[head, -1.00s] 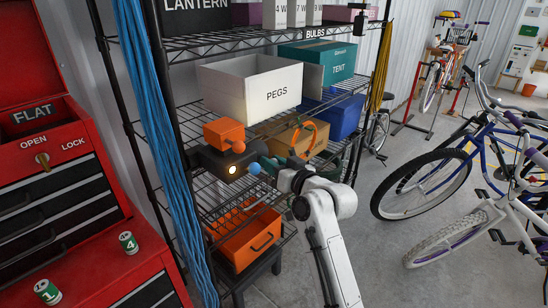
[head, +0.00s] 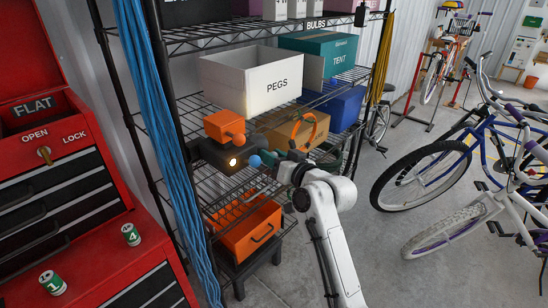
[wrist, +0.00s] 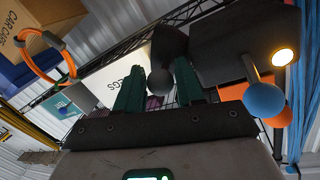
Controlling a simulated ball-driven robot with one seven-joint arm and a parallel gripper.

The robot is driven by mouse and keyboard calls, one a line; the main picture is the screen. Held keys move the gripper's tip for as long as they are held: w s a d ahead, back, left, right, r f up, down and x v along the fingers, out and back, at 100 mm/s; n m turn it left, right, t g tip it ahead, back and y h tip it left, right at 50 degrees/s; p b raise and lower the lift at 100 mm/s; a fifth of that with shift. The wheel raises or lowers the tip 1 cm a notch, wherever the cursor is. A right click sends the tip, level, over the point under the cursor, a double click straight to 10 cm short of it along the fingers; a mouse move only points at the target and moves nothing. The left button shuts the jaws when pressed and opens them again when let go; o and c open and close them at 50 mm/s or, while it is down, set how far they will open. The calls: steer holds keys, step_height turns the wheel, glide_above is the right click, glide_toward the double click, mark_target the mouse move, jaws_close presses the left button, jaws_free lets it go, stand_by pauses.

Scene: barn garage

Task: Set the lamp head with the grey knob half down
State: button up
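The lamp stands on the wire shelf in the head view, with a dark lamp head (head: 213,156) that has a lit bulb, an orange block (head: 221,124), a blue knob (head: 254,161) and an orange knob (head: 239,140). In the wrist view, the grey knob (wrist: 160,81) sits on a dark grey lamp head (wrist: 169,45). My gripper (wrist: 158,72) is open, with green fingers on either side of the grey knob. I cannot tell whether they touch it. The blue knob (wrist: 264,101) is right of the fingers. In the head view my gripper (head: 270,160) hides the grey knob.
A white PEGS box (head: 235,88) stands behind the lamp. A cardboard box (head: 290,138) with an orange ring is close to my gripper. An orange bin (head: 240,240) is below. A red tool chest (head: 60,135) stands left and bicycles (head: 430,170) stand right.

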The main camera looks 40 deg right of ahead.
steer(key=shift+s, duration=0.1)
steer(key=s+a+r+b, duration=0.1)
steer(key=s+b, duration=0.1)
steer(key=s, duration=0.8)
steer(key=shift+s+a, duration=0.25)
steer(key=s+a+f+n+g+y, duration=0.1)
steer(key=s+a+f+g, duration=0.3)
steer(key=f, duration=0.4)
steer(key=s+a+f+n+g+y, duration=0.25)
steer(key=a+f, duration=0.25)
steer(key=f, duration=0.4)
steer(key=s+a+f+g, duration=0.3)
steer(key=s+f+g, duration=0.1)
steer(key=s, duration=0.5)
steer(key=s+a+f+n+g+h, duration=0.1)
steer(key=s+a+f+g, duration=0.2)
steer(key=s, duration=0.6)
step_height(320, 180, down, 4)
steer(key=shift+a+r+g, duration=0.25)
steer(key=shift+g, duration=0.8)
